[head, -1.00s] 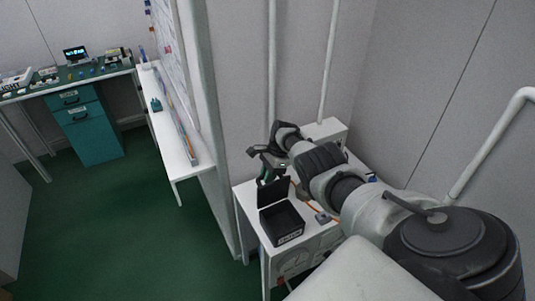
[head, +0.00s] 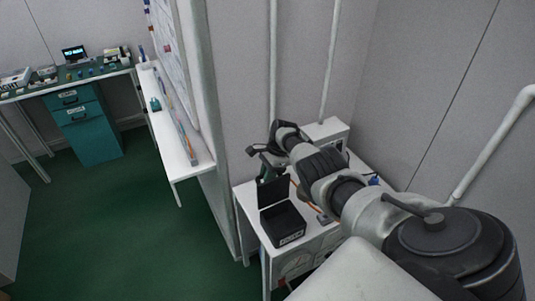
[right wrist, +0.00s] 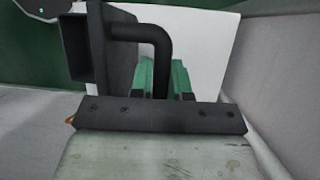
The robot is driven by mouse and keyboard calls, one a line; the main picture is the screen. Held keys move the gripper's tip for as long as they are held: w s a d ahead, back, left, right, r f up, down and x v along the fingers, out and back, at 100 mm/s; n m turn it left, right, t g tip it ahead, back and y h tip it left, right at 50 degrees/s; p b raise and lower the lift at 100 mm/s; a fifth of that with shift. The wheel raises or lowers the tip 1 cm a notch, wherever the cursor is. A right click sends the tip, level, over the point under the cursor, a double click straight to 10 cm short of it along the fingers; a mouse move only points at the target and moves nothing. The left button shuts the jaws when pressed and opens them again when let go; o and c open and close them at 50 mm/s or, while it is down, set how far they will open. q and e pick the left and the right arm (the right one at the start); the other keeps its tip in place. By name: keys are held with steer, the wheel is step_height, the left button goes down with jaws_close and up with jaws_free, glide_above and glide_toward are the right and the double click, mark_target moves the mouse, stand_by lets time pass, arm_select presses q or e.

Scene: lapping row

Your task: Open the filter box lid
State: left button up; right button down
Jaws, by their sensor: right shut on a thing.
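The filter box (head: 284,231) is a small black box with a white label on its front, on the white table. Its lid (head: 273,192) stands up at the back edge, and the dark inside of the box shows. My left gripper is not in view.
The white table (head: 246,203) stands in a corner against grey walls. A pale box-shaped device (head: 326,131) is behind my right arm. White pipes (head: 328,60) run up the wall. A narrow white shelf (head: 180,140) is to the left, with open green floor (head: 110,220) beyond.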

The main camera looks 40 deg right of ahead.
steer(key=c, duration=1.1)
jaws_free()
steer(key=p+v, duration=0.2)
steer(key=v, duration=0.8)
steer(key=shift+d+r, duration=0.2)
steer(key=shift+r, duration=0.1)
